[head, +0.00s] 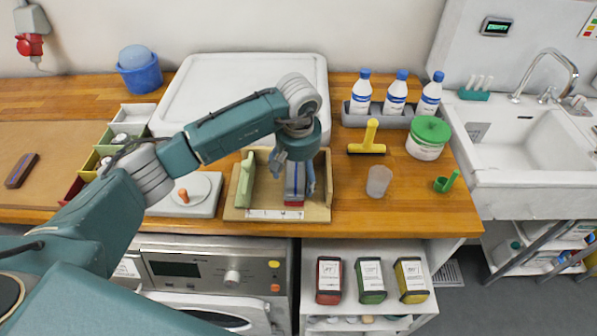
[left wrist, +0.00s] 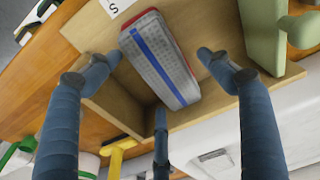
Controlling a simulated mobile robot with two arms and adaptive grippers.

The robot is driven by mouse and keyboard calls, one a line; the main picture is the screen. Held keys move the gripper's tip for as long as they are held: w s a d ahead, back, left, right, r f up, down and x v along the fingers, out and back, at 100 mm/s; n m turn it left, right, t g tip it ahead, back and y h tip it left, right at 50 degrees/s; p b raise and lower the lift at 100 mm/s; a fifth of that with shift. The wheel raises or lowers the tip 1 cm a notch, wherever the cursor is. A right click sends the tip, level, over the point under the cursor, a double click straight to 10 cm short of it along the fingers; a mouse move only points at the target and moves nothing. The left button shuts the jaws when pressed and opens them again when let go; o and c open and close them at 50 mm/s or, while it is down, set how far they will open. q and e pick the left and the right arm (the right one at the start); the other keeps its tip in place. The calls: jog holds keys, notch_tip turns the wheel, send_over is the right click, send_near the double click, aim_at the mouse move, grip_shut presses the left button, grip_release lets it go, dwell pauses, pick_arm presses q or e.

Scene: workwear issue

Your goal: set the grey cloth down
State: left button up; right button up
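The grey cloth (head: 294,178) is a folded block with a blue stripe. It is in the open wooden box (head: 236,213), and a red layer or edge (head: 293,203) shows beneath it. In the left wrist view the cloth (left wrist: 158,58) lies close to the box's labelled side, with red along its edges. My left gripper (head: 292,178) is over the box with its fingers spread around the cloth. In the left wrist view gaps show between the fingers (left wrist: 160,60) and the cloth, so it looks open. My right gripper is out of view.
A green upright piece (head: 245,180) stands in the box's left part. A yellow squeegee-like tool (head: 368,140), a translucent cup (head: 379,180) and a green-lidded tub (head: 428,138) stand to the right. A white tray (head: 190,85) is behind. Counter between box and cup is clear.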

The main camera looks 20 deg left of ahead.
aim_at(299, 181)
pick_arm(q)
jog(key=shift+r, duration=0.5)
notch_tip(299, 181, up, 11)
jog(key=s+b, duration=0.1)
jog(key=b, duration=0.3)
jog(key=shift+s+d, duration=0.25)
jog(key=shift+s, duration=0.15)
